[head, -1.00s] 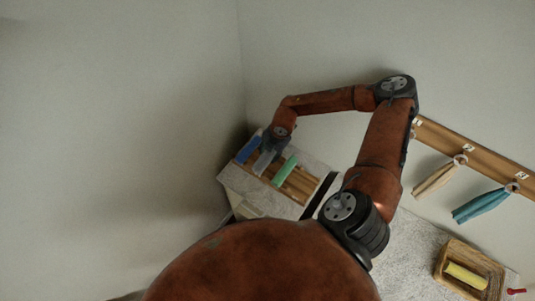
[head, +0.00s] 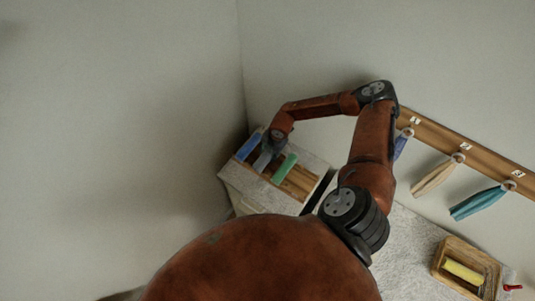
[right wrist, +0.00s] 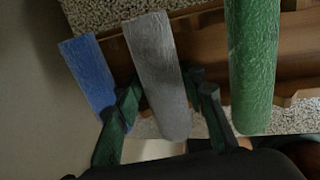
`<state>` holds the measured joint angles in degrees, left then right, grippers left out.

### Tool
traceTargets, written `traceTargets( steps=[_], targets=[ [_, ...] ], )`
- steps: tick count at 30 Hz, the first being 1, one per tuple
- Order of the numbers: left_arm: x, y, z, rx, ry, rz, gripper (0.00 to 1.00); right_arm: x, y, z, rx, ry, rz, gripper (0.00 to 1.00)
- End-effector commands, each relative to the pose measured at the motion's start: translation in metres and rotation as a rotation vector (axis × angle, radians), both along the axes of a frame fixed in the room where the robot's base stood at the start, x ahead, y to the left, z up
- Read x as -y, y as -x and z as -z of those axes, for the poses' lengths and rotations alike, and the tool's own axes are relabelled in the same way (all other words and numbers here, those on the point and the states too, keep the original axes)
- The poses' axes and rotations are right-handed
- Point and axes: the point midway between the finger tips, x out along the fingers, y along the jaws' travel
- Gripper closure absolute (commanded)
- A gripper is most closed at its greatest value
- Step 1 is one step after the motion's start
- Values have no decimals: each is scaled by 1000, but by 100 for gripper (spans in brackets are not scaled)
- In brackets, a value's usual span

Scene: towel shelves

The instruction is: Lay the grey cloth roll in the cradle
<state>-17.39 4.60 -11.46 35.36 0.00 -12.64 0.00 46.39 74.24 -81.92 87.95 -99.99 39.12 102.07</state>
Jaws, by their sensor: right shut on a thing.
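The grey cloth roll (right wrist: 158,75) lies between the fingers of my right gripper (right wrist: 166,92), which is shut on it. It also shows in the head view (head: 262,160), partly under the gripper (head: 269,150). The roll is over the wooden cradle (right wrist: 205,38), between a blue roll and a green roll, roughly parallel to both. The cradle also shows in the head view (head: 300,182). I cannot tell whether the grey roll touches the cradle's slats. My left gripper is not in view.
The blue roll (right wrist: 90,72) and green roll (right wrist: 252,65) lie close on either side. The cradle sits on a speckled shelf top (head: 245,183) by the wall corner. Cloths hang from a wooden rail (head: 440,135) at right; a wooden tray (head: 440,262) holds a yellow roll.

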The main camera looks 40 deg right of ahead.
Motion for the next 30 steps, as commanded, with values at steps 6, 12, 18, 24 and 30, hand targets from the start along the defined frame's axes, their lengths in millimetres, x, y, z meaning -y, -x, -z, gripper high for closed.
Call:
traceTargets(
  steps=[6,12,18,24,30],
  targets=[
    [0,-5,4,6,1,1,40,0,0,7,0,0,0,87],
    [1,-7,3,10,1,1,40,0,0,6,0,0,0,50],
    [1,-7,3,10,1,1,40,0,0,6,0,0,0,45],
    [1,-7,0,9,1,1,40,0,0,2,0,0,0,45],
    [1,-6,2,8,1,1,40,2,4,-24,2,0,1,45]
  ],
)
